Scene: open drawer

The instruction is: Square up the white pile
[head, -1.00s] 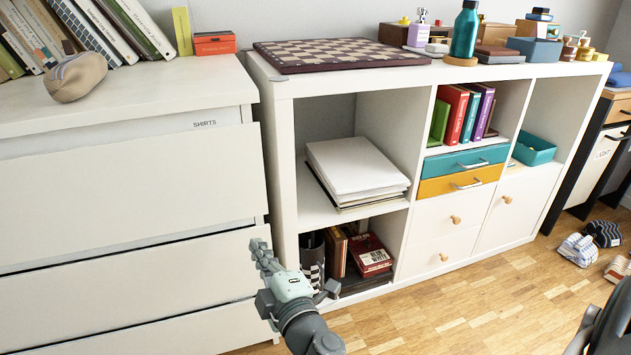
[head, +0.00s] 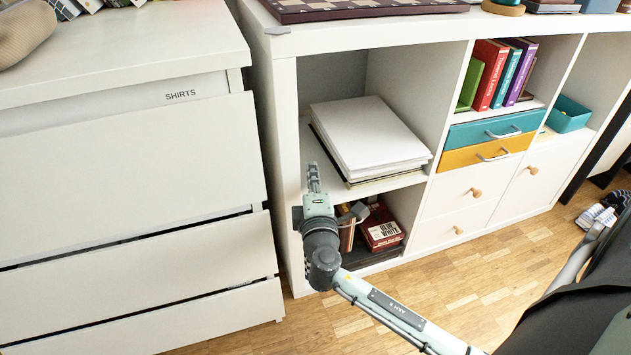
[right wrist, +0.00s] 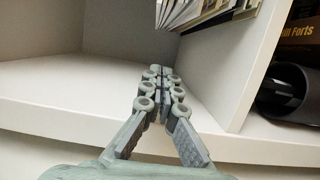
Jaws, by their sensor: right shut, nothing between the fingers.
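The white pile (head: 372,135) lies in the upper left compartment of the white shelf unit. It is a thick stack of white sheets with darker, yellowish layers near the bottom that stick out unevenly at its left and front edges. In the right wrist view the layered edges of the pile (right wrist: 196,12) show at the top. My right gripper (head: 313,168) is at the compartment's front left, beside the pile and apart from it. Its fingers (right wrist: 163,75) are shut with nothing between them. My left gripper is not in view.
The compartment's left upright (head: 287,130) stands close to my right gripper. Below are books (head: 380,228) and a dark cylinder (right wrist: 288,90). A dresser (head: 120,170) with drawers ajar stands at left. Teal and orange drawers (head: 490,130) are at right. Shelf floor left of the pile is bare.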

